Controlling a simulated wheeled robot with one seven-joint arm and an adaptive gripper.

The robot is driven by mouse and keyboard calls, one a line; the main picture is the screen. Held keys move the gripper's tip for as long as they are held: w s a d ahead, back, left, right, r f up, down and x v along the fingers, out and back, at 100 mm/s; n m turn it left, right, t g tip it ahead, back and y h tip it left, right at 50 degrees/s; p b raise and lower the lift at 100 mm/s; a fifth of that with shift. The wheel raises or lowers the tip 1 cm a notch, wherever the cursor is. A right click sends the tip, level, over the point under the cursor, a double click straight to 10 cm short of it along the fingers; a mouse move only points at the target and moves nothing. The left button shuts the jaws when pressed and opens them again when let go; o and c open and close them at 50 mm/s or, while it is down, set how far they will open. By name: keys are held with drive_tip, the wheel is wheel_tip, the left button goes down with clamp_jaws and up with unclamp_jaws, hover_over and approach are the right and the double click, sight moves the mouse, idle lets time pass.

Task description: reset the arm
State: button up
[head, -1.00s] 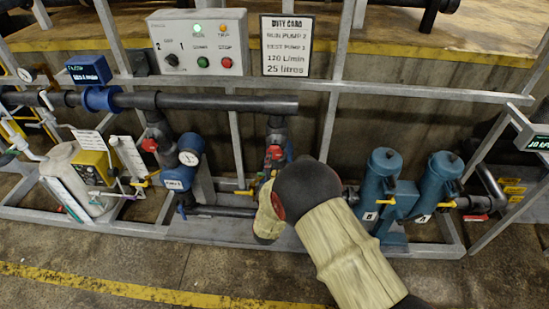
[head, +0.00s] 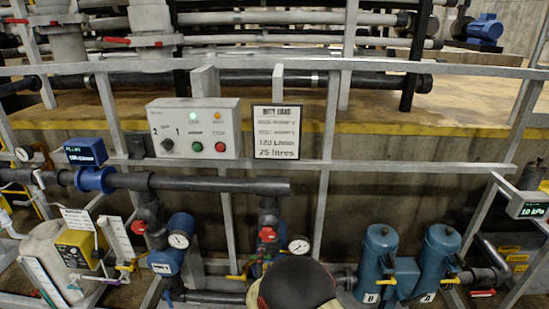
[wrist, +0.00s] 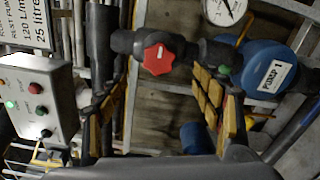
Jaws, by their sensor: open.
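My arm (head: 296,284) shows at the bottom centre of the head view as a dark rounded joint with a beige cover. My gripper is out of sight there. In the wrist view my gripper (wrist: 163,98) is open, its two yellow-padded fingers spread wide with nothing held between them. A dark pipe with a red valve handle (wrist: 158,59) shows beyond and above the fingers. The blue pump labelled PUMP 1 (wrist: 268,76) is at the right of that view. I cannot tell how near the fingers are to the pipe.
The control box (head: 194,130) has its green lamp lit and stands beside the duty card (head: 277,132). Two teal canisters (head: 376,262) (head: 437,260) are at right. A blue pump with a gauge (head: 171,250) is left of my arm. Grey frame rails (head: 420,166) cross the rig.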

drive_tip(key=s+a+f+m+g+y, duration=0.1)
drive_tip(key=s+f+m+g, duration=0.15)
drive_tip(key=f, duration=0.35)
drive_tip(key=s+a+f+m+g+y, duration=0.1)
drive_tip(key=s+a+f+m+g, duration=0.15)
drive_tip(key=f, duration=0.45)
drive_tip(key=s+r+m+g+y, duration=0.1)
drive_tip(key=s+m+g, duration=0.5)
drive_tip(key=s, duration=0.4)
drive_tip(key=s+d+r+m, duration=0.3)
drive_tip(key=s+d+r, duration=0.4)
drive_tip(key=d+r, duration=0.2)
drive_tip(key=s+d+r+m+g+h, duration=0.1)
drive_tip(key=s+d+r+m, duration=0.2)
drive_tip(key=s+d+r, duration=0.5)
drive_tip(key=s+d+r+m+h, duration=0.1)
drive_tip(key=s+d+r+m, duration=0.2)
drive_tip(key=s+d+r, duration=0.5)
wheel_tip(320, 180, up, 10)
drive_tip(key=shift+d+f, duration=0.1)
drive_tip(key=shift+d, duration=0.7)
